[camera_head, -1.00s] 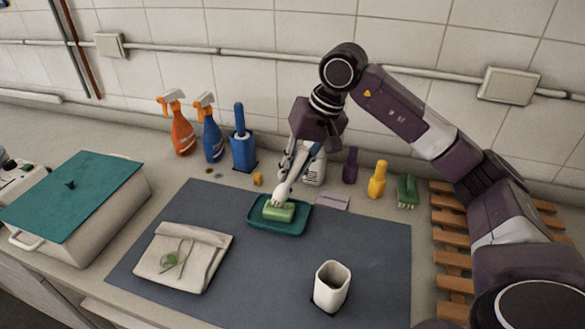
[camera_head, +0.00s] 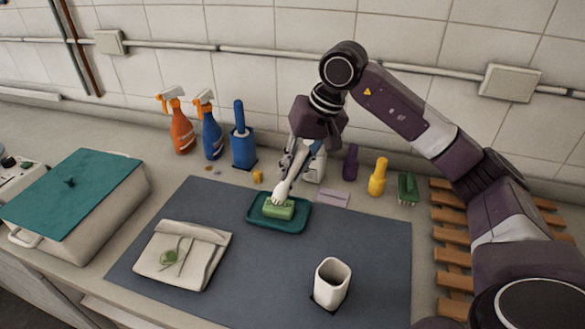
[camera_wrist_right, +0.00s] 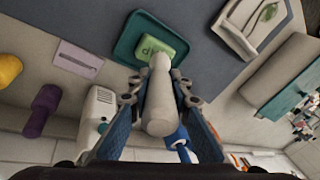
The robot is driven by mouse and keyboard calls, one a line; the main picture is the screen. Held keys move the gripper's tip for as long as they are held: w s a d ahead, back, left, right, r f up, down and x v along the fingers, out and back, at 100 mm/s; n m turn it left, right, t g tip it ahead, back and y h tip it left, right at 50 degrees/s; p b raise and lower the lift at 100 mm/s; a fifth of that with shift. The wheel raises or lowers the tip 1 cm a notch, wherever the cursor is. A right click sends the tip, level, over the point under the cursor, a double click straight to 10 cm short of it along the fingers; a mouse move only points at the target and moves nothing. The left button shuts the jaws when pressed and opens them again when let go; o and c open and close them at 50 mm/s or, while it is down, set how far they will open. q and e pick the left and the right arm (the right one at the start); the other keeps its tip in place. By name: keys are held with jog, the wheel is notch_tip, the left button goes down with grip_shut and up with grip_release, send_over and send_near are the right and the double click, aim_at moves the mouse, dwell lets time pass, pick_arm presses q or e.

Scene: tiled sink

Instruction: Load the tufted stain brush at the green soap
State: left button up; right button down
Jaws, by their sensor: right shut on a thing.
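The green soap (camera_head: 279,209) lies in a teal dish (camera_head: 262,224) on the grey mat. The white brush (camera_head: 281,190) is held above it, tilted, with its head down at the soap. My right gripper (camera_head: 294,165) is shut on the brush handle. In the right wrist view the pale handle (camera_wrist_right: 159,105) runs between the fingers of my right gripper (camera_wrist_right: 160,88), and its far end meets the edge of the soap (camera_wrist_right: 160,47). The bristles are mostly hidden, so I cannot tell how firmly they touch. My left gripper is not in view.
A folded cloth (camera_head: 190,250) and a white cup (camera_head: 332,282) are on the mat (camera_head: 260,270). Spray bottles (camera_head: 181,130), a blue holder (camera_head: 243,150), purple (camera_head: 351,162) and yellow bottles (camera_head: 377,178) and a green brush (camera_head: 407,187) line the back. A lidded box (camera_head: 75,200) stands left.

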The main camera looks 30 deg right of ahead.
jog(key=shift+s+f+b, duration=0.1)
jog(key=shift+f+b, duration=0.35)
jog(key=shift+f, duration=0.05)
dwell(1.4)
jog(key=shift+r+p, duration=2.45)
jog(key=shift+r, duration=1.2)
